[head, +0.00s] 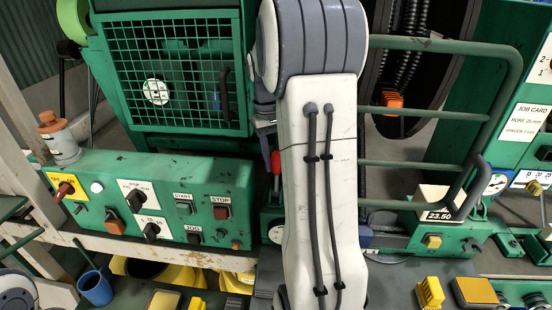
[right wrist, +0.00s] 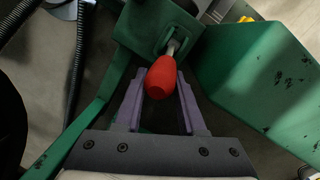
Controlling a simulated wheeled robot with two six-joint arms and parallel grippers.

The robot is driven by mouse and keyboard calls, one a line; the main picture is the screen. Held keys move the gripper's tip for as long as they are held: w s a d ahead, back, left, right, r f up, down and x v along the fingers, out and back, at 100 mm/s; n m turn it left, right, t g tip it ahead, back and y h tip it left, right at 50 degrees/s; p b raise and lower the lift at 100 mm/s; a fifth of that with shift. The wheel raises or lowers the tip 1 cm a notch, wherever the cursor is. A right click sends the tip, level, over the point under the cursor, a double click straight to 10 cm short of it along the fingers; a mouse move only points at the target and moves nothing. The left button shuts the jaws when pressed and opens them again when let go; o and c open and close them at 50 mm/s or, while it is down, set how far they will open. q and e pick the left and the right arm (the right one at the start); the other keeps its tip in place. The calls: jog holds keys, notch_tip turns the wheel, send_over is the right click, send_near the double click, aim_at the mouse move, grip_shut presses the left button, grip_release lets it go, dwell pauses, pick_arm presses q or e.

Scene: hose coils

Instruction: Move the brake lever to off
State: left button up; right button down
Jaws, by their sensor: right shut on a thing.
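The brake lever (right wrist: 160,77) has a red, rounded knob on a metal shaft that comes out of a slot in a green housing (right wrist: 160,28) in the right wrist view. A red knob, apparently the same lever, shows in the head view (head: 276,163) just left of my white right arm. My right gripper (right wrist: 161,83) is shut on the red knob, with one purple finger on each side of it. No off marking can be read near the lever. My left gripper is not in view.
A green control panel (head: 150,170) with START, STOP and JOG buttons stands left of the arm. A wire-mesh guard (head: 175,75) is above it. A green tubular rail (head: 440,45) is at right. A green block (right wrist: 255,85) is close right of the gripper.

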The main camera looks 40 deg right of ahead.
jog(key=shift+s+f, duration=0.1)
jog(key=shift+s, duration=0.25)
dwell(0.3)
jog(key=c, duration=0.7)
grip_release()
jog(key=shift+o, duration=0.9)
jog(key=shift+d, duration=0.1)
jog(key=shift+w, duration=0.1)
notch_tip(320, 180, up, 10)
jog(key=w+b, duration=0.1)
jog(key=shift+w+a+r+b, duration=0.2)
jog(key=shift+w+r+b, duration=0.05)
jog(key=shift+b, duration=0.05)
